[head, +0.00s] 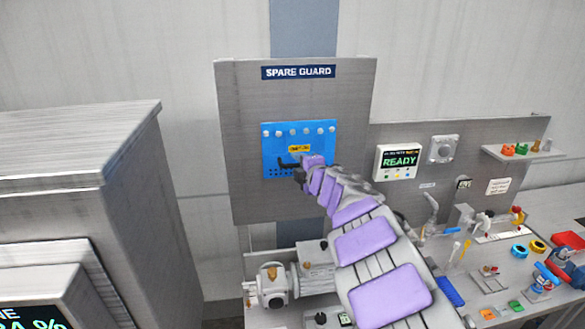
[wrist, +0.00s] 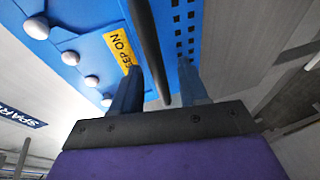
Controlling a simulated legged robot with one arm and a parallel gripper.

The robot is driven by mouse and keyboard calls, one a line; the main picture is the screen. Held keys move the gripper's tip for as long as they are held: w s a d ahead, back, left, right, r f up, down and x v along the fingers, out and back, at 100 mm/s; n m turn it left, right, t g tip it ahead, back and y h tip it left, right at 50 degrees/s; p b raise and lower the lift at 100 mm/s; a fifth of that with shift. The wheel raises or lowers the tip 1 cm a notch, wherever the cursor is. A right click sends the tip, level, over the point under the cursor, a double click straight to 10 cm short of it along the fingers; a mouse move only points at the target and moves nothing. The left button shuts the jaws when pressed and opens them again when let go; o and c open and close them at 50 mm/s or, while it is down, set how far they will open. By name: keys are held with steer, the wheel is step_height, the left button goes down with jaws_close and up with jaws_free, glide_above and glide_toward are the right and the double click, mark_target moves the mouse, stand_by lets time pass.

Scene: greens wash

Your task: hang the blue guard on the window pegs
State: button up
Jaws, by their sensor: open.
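The blue guard (head: 283,135) hangs flat against a grey board under the "SPARE GUARD" label. A row of white round knobs runs along its upper edge, with a yellow label below them. In the wrist view the guard (wrist: 85,20) fills the upper part, with a black handle bar (wrist: 148,45) standing off it. My gripper (head: 300,168) is in front of the guard's lower part. In the wrist view my gripper (wrist: 162,75) is open, with one finger on each side of the bar. I cannot tell whether either finger touches it. I cannot make out the window pegs.
The grey board (head: 240,190) stands upright behind the guard. A large grey cabinet (head: 75,150) is close on the left. A workbench on the right holds a "READY" display (head: 398,162) and several small tools and fittings. A small shelf (head: 525,151) holds coloured pieces.

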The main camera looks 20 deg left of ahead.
steer(key=shift+d, duration=0.35)
steer(key=a, duration=0.2)
steer(key=shift+a+f, duration=0.3)
steer(key=shift+a, duration=0.1)
steer(key=c, duration=0.3)
steer(key=shift+s+a, duration=0.1)
steer(key=shift+a, duration=0.25)
steer(key=c, duration=0.3)
steer(key=shift+d, duration=0.3)
steer(key=shift+c, duration=0.8)
steer(key=shift+d, duration=0.7)
jaws_close()
steer(key=shift+a+f, duration=0.15)
steer(key=shift+a, duration=0.1)
steer(key=shift+w+a+m+b, duration=0.2)
steer(key=shift+m+b, duration=0.1)
steer(key=shift+b, duration=1.1)
steer(key=shift+a+r+p, duration=0.2)
steer(key=shift+r+p, duration=0.5)
steer(key=shift+p, duration=0.25)
